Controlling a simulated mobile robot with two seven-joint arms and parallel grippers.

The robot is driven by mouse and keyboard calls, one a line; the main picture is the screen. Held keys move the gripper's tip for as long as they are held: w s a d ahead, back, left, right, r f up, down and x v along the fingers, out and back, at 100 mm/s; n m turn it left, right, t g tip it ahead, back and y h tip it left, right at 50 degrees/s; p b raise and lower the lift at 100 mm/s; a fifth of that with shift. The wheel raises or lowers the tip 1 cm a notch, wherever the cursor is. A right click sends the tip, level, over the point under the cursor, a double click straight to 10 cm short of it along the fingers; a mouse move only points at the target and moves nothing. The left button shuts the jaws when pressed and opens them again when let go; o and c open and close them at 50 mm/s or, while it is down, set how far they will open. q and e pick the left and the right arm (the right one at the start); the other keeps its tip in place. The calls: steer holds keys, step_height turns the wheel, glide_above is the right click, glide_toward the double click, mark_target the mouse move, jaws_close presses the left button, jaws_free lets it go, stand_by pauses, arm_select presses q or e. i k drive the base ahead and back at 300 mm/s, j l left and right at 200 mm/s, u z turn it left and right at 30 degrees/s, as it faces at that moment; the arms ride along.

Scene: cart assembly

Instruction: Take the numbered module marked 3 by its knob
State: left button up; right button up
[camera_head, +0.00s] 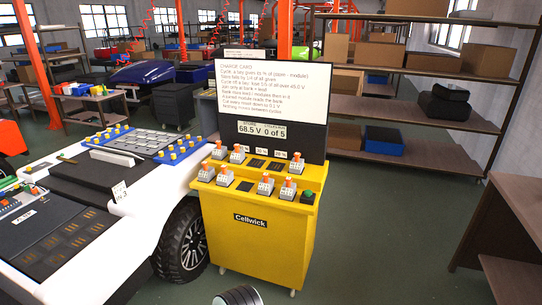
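Several small grey-white modules with orange knobs stand upright on the yellow Cellwick cart in the camera_head view. In the back row are a left module (219,151), one beside it (237,156) and a right one (296,165). In the front row are two modules at the left (206,173) (224,178) and two at the right (265,186) (288,190). Their numbers are too small to read, so I cannot tell which is marked 3. Neither gripper shows its fingers in this view.
The yellow cart (262,235) carries a text board (270,90), a display reading 68.5 V and 0 of 5 (262,130) and a green button (308,196). A white vehicle (150,215) stands close on its left. A brown table (515,210) is at the right; floor between is clear.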

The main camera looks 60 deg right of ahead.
mark_target(238, 155)
steer(key=z, duration=1.85)
steer(key=i+j+z, duration=0.1)
steer(key=z, duration=0.3)
steer(key=i+j+z, duration=0.15)
steer(key=z, duration=0.25)
steer(key=i+j+z, duration=0.1)
steer(key=z, duration=0.3)
steer(key=i+j+z, duration=0.15)
steer(key=j, duration=0.2)
steer(key=j+z, duration=0.15)
steer(key=j, duration=0.2)
steer(key=i+j+z, duration=0.1)
steer(key=j, duration=0.3)
